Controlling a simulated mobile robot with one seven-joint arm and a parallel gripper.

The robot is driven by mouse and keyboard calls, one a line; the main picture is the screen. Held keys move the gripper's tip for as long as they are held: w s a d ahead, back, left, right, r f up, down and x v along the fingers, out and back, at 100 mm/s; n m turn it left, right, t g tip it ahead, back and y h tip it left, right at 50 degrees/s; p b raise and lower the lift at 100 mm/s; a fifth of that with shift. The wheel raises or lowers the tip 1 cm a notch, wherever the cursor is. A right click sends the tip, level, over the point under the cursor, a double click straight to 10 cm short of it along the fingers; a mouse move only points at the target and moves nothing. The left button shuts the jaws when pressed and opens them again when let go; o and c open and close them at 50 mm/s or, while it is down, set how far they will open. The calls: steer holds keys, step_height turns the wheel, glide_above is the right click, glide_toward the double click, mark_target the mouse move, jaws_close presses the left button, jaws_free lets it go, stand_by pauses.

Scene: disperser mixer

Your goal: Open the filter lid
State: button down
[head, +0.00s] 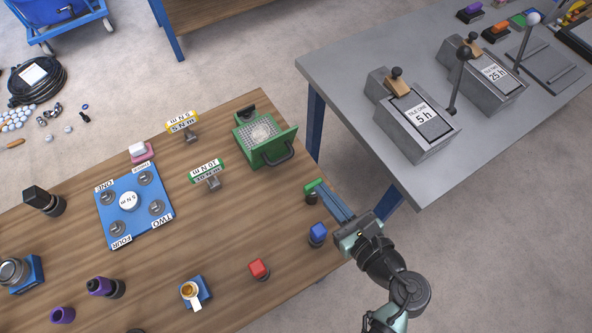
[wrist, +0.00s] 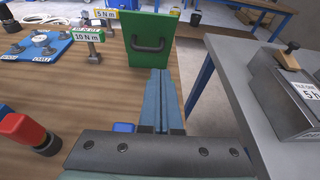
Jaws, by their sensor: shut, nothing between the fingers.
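A green box (head: 242,134) with a grey mesh top and a pale round patch on it stands near the table's far right corner. I take it for the filter. Its green front panel (head: 271,152) bears a dark handle (head: 279,156); in the wrist view the panel (wrist: 148,29) stands upright with its handle (wrist: 148,46) facing me. I cannot tell whether this panel is the lid. My gripper (head: 319,188) is shut and empty, in front of the panel and apart from it; its fingers (wrist: 160,75) point toward the panel's lower right in the wrist view.
A green-topped black peg (head: 311,196) is close beside my fingertips. A blue button (head: 318,232) and red button (head: 259,268) stand nearby. A 10 N m stand (head: 211,181) is left of the box. A grey table (head: 330,72) lies to the right across a gap.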

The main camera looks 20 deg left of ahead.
steer(key=s+f+p+x, duration=0.1)
steer(key=x, duration=0.9)
steer(key=shift+a+g, duration=0.25)
steer(key=shift+g, duration=0.05)
